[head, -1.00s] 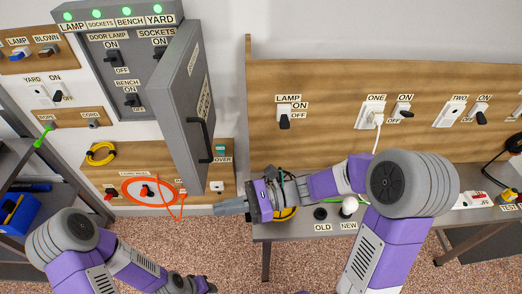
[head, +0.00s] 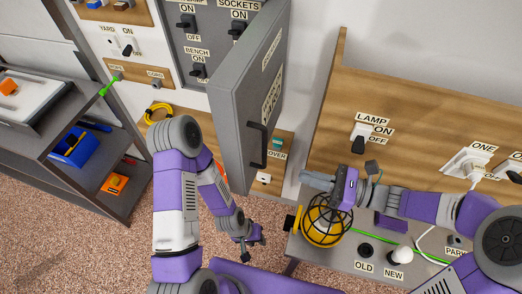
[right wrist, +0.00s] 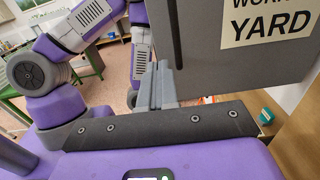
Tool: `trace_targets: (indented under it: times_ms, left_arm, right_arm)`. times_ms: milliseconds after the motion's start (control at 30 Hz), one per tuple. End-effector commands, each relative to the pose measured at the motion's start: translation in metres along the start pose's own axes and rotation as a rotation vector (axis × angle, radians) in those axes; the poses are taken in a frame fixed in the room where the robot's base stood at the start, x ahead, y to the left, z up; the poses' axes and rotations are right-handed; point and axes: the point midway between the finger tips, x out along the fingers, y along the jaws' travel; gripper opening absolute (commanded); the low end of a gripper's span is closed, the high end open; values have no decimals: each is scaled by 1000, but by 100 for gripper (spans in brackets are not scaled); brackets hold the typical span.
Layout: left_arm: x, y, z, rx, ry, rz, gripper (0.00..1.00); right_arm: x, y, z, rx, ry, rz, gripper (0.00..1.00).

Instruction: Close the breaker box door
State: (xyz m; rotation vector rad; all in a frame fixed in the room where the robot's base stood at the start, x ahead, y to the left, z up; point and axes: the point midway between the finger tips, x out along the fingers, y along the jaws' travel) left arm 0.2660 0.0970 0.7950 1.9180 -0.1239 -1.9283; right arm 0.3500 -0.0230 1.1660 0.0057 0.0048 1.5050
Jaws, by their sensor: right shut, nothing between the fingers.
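The grey breaker box (head: 203,32) is on the wall at the upper left of the head view, with its switches exposed. Its grey door (head: 243,100) stands open, jutting out from the box's right side. The dark bar handle (head: 257,145) and the labels are on the door's right-facing side. My right gripper (head: 306,178) is shut and empty, to the right of the handle, fingers pointing left. In the right wrist view its fingers (right wrist: 157,85) appear beside the labelled door panel (right wrist: 245,55). My left gripper (head: 250,247) hangs low, below the door; its jaw opening is unclear.
A caged yellow work lamp (head: 327,220) sits on the bench just below my right gripper. A wooden panel (head: 420,110) with switches rises behind it. A shelf (head: 60,150) with a blue bin (head: 75,148) is at left. Open floor lies at lower left.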

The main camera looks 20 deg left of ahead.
Motion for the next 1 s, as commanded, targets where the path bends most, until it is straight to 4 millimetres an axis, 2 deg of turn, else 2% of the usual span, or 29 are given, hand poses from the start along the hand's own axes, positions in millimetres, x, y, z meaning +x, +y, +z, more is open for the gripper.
trace_targets:
  times_ms: [167, 400, 600, 800, 1000]
  left_arm:
    - [0, 0, 1, 0, -3, 0, 34]
    - [0, 0, 1, 0, -2, 0, 34]
    - [0, 0, 1, 0, -2, 0, 34]
    - [0, 0, 1, 0, -2, 0, 34]
    - [0, 0, 1, 0, -2, 0, 34]
  right_arm:
    - [29, 2, 0, 0, -1, 9, 0]
    - [82, 3, 0, 0, 1, 10, 0]
    - [116, 2, 0, 1, 0, 7, 0]
    - [133, 2, 0, 0, 1, 4, 0]
    - [135, 1, 0, 0, 0, 2, 0]
